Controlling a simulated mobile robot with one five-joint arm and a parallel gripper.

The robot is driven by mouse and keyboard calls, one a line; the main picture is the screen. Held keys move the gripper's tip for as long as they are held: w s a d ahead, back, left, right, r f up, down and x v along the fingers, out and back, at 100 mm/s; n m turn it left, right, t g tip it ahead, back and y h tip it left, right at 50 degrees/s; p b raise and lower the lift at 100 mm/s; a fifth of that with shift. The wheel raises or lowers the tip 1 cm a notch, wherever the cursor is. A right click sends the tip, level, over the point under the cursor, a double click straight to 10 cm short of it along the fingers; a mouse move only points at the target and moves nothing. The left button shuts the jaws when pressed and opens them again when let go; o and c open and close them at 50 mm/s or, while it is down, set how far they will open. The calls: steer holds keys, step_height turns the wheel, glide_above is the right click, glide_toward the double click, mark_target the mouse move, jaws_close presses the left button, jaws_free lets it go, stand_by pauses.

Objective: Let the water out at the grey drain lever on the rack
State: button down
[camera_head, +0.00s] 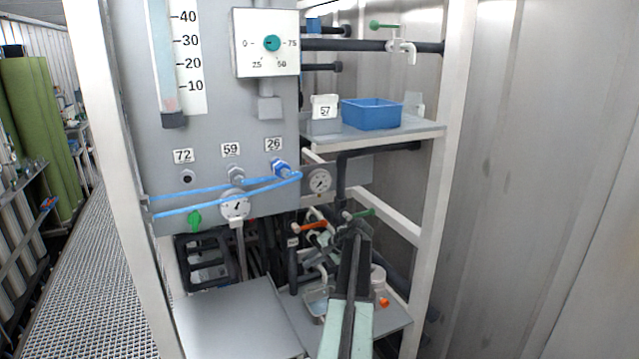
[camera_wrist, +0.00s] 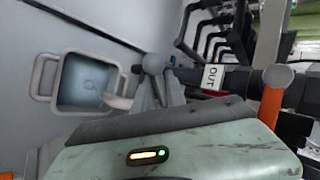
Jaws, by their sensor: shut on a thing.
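The grey drain lever (camera_wrist: 153,65) is in the middle of the wrist view, on a dark pipe with an "OUT" label (camera_wrist: 212,77). My gripper (camera_wrist: 158,92) reaches it from below and is shut on it; the fingers partly hide it. A pale spout (camera_wrist: 118,101) left of the lever points over a small metal tray with handles (camera_wrist: 42,76). The tray's inside looks bluish; I cannot tell how much water is in it. In the head view my arm hides much of this spot, and the tray (camera_head: 316,303) shows left of it.
Orange-handled parts stand near the lever, one at right in the wrist view (camera_wrist: 270,104) and one in the head view (camera_head: 314,225). A green handle (camera_head: 362,213) is close above my arm. Pipes and a rack post (camera_head: 436,180) crowd the right side. A bare shelf (camera_head: 238,320) lies left.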

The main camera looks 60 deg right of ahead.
steer(key=shift+w+d+r+m+g+h, duration=0.15)
steer(key=shift+w+m+g+h, duration=0.35)
steer(key=shift+m+h, duration=0.7)
steer(key=shift+w+d+f+m+g+h, duration=0.1)
steer(key=shift+w+d+m+g+h, duration=0.2)
steer(key=shift+w+m+h, duration=0.85)
steer(key=shift+w+d+r+m+g+h, duration=0.1)
steer(key=shift+d+m+g+h, duration=0.15)
steer(key=shift+m+h, duration=1)
steer(key=c, duration=1.4)
jaws_free()
steer(key=shift+m+y, duration=0.5)
steer(key=shift+a, duration=0.1)
steer(key=p+v, duration=0.5)
steer(key=v, duration=0.3)
steer(key=shift+w+p, duration=0.1)
steer(key=shift+p, duration=0.3)
